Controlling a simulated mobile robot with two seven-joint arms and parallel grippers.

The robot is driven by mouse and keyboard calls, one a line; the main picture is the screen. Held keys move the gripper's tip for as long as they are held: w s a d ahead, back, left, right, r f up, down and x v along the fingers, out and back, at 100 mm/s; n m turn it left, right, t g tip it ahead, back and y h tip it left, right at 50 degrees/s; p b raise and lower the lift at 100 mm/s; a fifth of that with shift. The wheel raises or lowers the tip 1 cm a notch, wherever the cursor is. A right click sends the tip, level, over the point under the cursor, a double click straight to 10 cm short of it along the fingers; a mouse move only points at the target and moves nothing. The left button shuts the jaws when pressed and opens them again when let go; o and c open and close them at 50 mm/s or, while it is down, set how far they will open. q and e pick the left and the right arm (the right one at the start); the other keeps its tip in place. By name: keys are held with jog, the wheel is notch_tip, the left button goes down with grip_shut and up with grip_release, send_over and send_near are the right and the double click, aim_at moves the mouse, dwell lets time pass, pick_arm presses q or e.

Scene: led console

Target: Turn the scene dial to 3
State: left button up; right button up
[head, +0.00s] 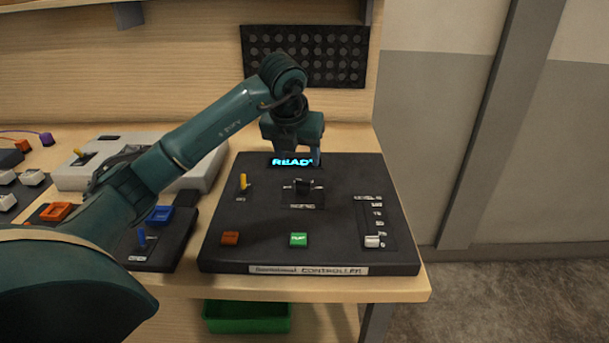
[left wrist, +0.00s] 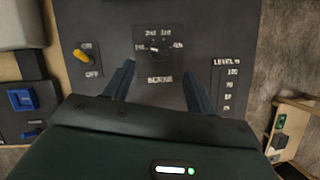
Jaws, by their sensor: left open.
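The scene dial (head: 302,186) is a dark knob on the black controller box (head: 335,258). In the left wrist view the dial (left wrist: 155,48) has numbered marks around its top and the word SCENE below it. Its pale pointer seems to point left, towards the lowest mark. My left gripper (head: 296,150) is open and empty over the back of the box, near the lit READY display (head: 291,161), apart from the dial. In the left wrist view its fingers (left wrist: 158,72) stand either side of the SCENE label, with the dial beyond. My right gripper is not in view.
Another panel with a blue switch (head: 159,215) lies left. A green bin (head: 246,317) is below the table edge.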

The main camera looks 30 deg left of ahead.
aim_at(303, 180)
pick_arm(q)
jog(key=p+x, duration=0.1)
jog(key=x, duration=0.8)
jog(key=shift+f, duration=0.1)
jog(key=shift+c, duration=0.5)
jog(key=c, duration=0.9)
